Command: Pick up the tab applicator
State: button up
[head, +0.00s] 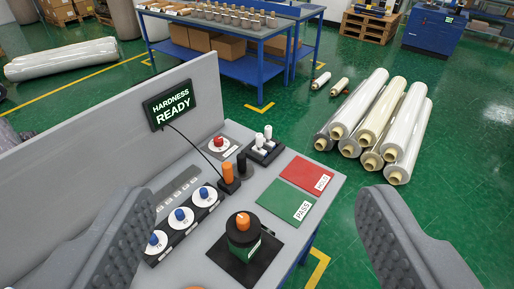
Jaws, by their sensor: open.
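My gripper (260,198) is open and empty, its two grey ridged fingers wide apart over a grey bench (217,230). No item is labelled as the tab applicator, and I cannot tell for certain which one it is. A black cylinder with a green label and orange top (243,235) stands on a black square base between the fingers, low in the picture. Farther up, an orange-and-black handheld tool (229,179) stands upright, with a cable running to the display. White-topped pieces (264,141) stand in a black holder beyond it.
A display (170,104) reading "HARDNESS READY" is on the grey panel (75,140) at left. A row of blue-knobbed dials (181,216), a red-knobbed dial (219,145), a red pad (307,174) and a green PASS pad (285,200) occupy the bench. Wrapped rolls (378,120) lie on the floor.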

aim_at(257, 149)
jog(key=z, duration=0.5)
jog(key=k, duration=0.6)
jog(key=z, duration=0.9)
jog(key=k, duration=0.75)
jog(key=z, duration=0.55)
jog(key=i, duration=0.85)
jog(key=u, duration=0.4)
jog(key=i, duration=1.25)
jog(key=u, duration=0.65)
jog(key=i, duration=1.2)
jog(key=u, duration=1.3)
jog(key=i, duration=0.95)
jog(key=u, duration=0.7)
